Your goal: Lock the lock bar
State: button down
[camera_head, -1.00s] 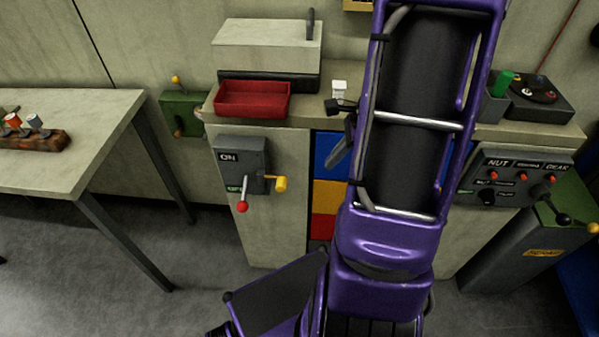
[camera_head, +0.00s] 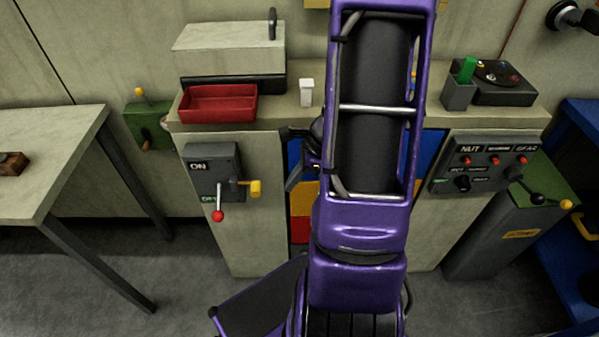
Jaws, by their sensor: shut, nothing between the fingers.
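No part is labelled as the lock bar, and I cannot tell for certain which one it is. A grey switch box (camera_head: 212,171) marked ON is on the cabinet front left of my arm. It carries a lever with a red knob (camera_head: 218,216), pointing down, and a short bar with a yellow end (camera_head: 255,188), sticking out to the right. My gripper (camera_head: 294,180) shows only in part, as dark pieces beside my purple arm. It looks shut and empty, right of the yellow end and apart from it. My arm hides much of the cabinet's middle.
A red tray (camera_head: 219,116) and a white block (camera_head: 307,92) are on the counter. A green lever box (camera_head: 148,126) is at the left. A control panel (camera_head: 487,163) with red buttons and a black-knobbed lever is at the right. A table (camera_head: 40,165) stands at far left.

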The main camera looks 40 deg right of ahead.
aim_at(255, 187)
jog(key=shift+w+a+f, duration=0.25)
jog(key=shift+w+a, duration=0.25)
jog(key=shift+a, duration=0.2)
jog(key=shift+w+a+f, duration=0.25)
jog(key=shift+w+a, duration=0.2)
jog(key=shift+a, duration=0.25)
jog(key=shift+w+a+f, duration=0.25)
jog(key=shift+w+a, duration=0.25)
jog(key=shift+a, duration=0.2)
jog(key=w+a, duration=0.2)
jog(key=a, duration=0.1)
jog(key=shift+w+a, duration=0.15)
jog(key=shift+a, duration=0.1)
jog(key=shift+d, duration=0.15)
